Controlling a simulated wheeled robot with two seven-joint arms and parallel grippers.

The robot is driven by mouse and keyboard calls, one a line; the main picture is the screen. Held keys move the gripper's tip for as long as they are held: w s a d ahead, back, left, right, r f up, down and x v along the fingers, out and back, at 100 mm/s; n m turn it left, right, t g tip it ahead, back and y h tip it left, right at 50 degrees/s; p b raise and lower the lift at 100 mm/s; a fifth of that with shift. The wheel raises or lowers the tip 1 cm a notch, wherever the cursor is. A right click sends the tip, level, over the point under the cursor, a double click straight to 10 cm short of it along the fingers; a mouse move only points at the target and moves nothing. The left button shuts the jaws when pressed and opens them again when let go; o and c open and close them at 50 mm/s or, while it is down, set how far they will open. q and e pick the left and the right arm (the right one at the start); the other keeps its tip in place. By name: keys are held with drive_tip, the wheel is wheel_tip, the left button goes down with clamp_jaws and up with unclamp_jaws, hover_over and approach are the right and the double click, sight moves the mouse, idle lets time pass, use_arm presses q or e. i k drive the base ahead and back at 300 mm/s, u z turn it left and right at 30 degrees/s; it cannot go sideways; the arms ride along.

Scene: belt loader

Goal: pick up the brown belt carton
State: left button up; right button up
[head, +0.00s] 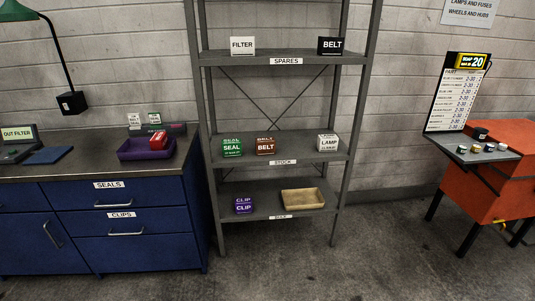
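The brown belt carton (265,146) stands on the middle shelf of the grey rack, above the label reading STOCK. Its front reads BELT in white letters. A green SEAL carton (232,148) stands just to its left, with a small gap between them. A white LAMP carton (327,143) stands further right on the same shelf. A black carton marked BELT (331,46) is on the top shelf, labelled SPARES. Neither of my grippers is in the head view.
A blue cabinet (120,250) with a purple tray (133,154) stands left. An orange cabinet (480,203) stands right. The floor before the rack is clear.

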sight(264, 145)
drive_tip(key=z, duration=1.2)
drive_tip(key=i, duration=3.95)
drive_tip(key=u, duration=2.75)
